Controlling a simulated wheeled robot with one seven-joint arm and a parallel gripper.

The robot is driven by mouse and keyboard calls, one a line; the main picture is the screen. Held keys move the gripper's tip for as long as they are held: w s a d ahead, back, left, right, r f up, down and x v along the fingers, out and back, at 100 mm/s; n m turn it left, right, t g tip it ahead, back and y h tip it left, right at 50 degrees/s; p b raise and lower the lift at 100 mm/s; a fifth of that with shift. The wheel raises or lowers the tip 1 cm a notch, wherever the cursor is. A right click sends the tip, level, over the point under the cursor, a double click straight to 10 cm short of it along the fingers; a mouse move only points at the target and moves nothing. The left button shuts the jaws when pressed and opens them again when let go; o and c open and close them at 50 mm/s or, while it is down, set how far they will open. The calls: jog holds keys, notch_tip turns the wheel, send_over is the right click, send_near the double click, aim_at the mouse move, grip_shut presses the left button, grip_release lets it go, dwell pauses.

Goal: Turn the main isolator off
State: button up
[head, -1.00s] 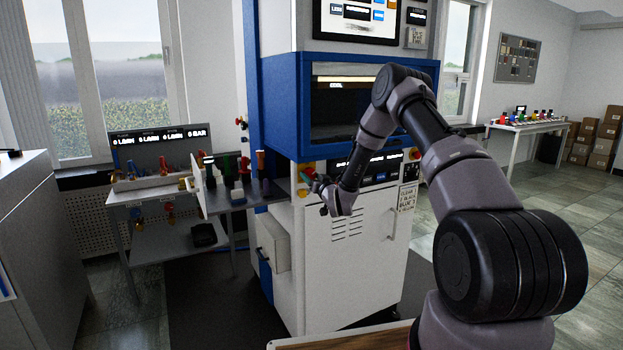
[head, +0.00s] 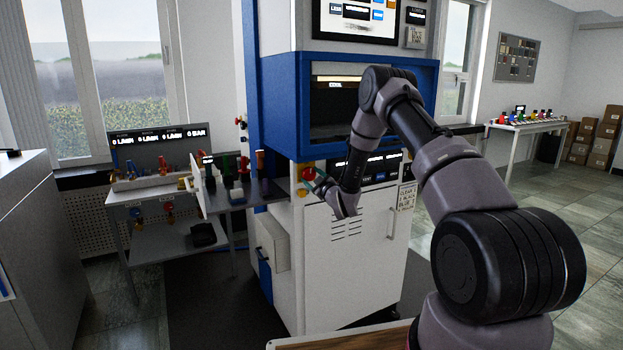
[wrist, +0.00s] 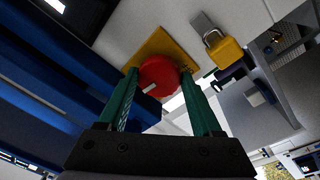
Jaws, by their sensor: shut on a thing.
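The main isolator is a round red knob (wrist: 160,76) with a short white mark, on a yellow plate (wrist: 157,47). In the head view the red knob (head: 307,173) shows at the upper left of the white press cabinet's front. My gripper (wrist: 160,82) has its green fingers on either side of the knob, shut on it. In the head view the gripper (head: 316,181) reaches the knob from the right.
A yellow padlock (wrist: 224,50) hangs close beside the isolator plate. The blue press frame (head: 285,108) rises above. A bench with coloured valves (head: 160,182) stands at the left. Floor at the right is open.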

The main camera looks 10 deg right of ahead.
jog(key=shift+f+n, duration=0.1)
jog(key=shift+n, duration=0.5)
jog(key=shift+d, duration=0.1)
jog(key=o, duration=1.4)
jog(key=shift+c, duration=0.2)
jog(key=r+v, duration=0.1)
jog(key=v, duration=0.9)
jog(key=shift+s+f, duration=0.4)
jog(key=shift+f, duration=0.1)
jog(key=shift+d, duration=0.2)
